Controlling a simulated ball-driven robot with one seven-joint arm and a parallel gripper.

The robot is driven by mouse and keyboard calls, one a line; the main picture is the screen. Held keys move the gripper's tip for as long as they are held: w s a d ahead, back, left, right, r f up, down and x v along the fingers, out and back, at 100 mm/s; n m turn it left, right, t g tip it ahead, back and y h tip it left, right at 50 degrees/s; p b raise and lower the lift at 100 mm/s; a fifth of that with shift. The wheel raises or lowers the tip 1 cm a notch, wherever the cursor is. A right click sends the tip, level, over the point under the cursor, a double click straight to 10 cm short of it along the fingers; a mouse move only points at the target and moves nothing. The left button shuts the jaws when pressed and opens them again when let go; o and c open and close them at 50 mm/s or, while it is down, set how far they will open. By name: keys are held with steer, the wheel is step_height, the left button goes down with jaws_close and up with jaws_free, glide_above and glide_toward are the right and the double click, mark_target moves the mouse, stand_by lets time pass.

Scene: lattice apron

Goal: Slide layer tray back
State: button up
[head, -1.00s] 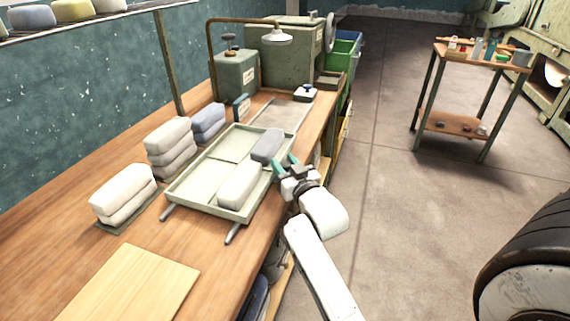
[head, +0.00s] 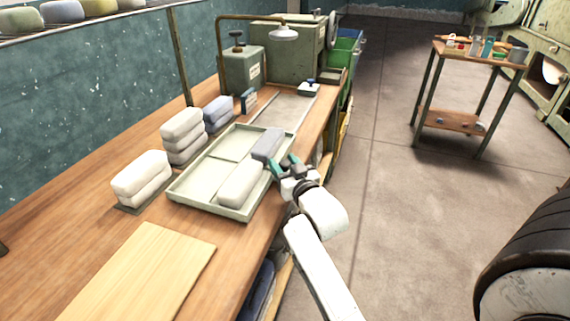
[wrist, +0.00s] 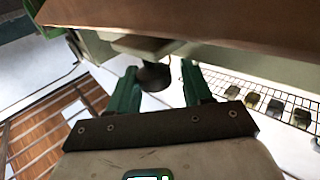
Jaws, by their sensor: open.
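The layer tray (head: 200,180), pale grey-green with raised rims and low dividers, lies on the wooden bench. A whitish block (head: 241,184) and a blue-grey block (head: 267,145) lie in its right side. My gripper (head: 285,163) is at the tray's right edge. In the wrist view my open gripper (wrist: 160,85) has its teal fingers on either side of a dark round knob (wrist: 154,77) under a pale green part. Whether either finger touches the knob I cannot tell.
Stacks of white blocks (head: 141,175) and (head: 183,135) and blue-grey blocks (head: 218,113) stand left of the tray. A wooden board (head: 140,275) lies in front. A grey plate (head: 286,112) and a lamp (head: 284,33) are behind. The floor right of the bench is open.

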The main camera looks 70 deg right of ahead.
steer(key=shift+o, duration=1)
steer(key=shift+w+a, duration=0.1)
steer(key=b+v, duration=0.1)
steer(key=v, duration=1)
